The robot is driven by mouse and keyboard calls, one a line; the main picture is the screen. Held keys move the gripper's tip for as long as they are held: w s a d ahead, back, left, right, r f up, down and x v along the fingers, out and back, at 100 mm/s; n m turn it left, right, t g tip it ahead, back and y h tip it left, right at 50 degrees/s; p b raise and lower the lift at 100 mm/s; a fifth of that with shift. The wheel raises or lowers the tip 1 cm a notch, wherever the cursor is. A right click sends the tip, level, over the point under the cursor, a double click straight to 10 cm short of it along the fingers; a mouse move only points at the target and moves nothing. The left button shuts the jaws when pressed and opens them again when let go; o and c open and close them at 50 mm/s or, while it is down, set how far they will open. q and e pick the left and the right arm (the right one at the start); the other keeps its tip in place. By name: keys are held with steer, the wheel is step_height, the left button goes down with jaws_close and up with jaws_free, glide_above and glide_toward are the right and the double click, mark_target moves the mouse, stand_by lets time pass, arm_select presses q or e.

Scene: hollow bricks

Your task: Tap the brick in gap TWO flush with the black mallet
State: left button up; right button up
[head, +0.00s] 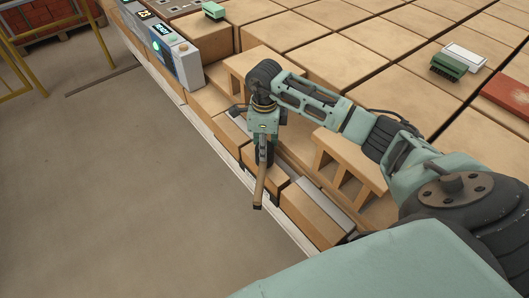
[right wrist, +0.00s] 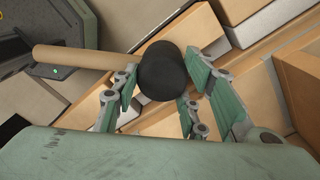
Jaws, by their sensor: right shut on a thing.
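The black mallet has a pale wooden handle (head: 260,188) and a dark round head (right wrist: 165,70). My right gripper (head: 264,150) is shut on the mallet, its fingers on either side of the black head in the right wrist view. The handle points down over the front edge in the head view. Below and beside the mallet is a row of tan bricks, including a nearer brick (head: 308,216) and one partly behind the mallet (head: 284,174). No gap numbers are readable, so I cannot tell which is gap TWO. My left gripper is not in view.
A grey panel with a lit screen (head: 176,60) stands at the row's far end. A slotted tan block (head: 342,160) lies behind the row. A green-and-white item (head: 450,65) and a red brick (head: 507,95) sit farther right.

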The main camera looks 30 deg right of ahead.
steer(key=shift+r, duration=0.1)
steer(key=shift+r+p, duration=0.85)
steer(key=shift+r, duration=0.35)
steer(key=shift+r+p, duration=1.95)
steer(key=shift+r, duration=1.05)
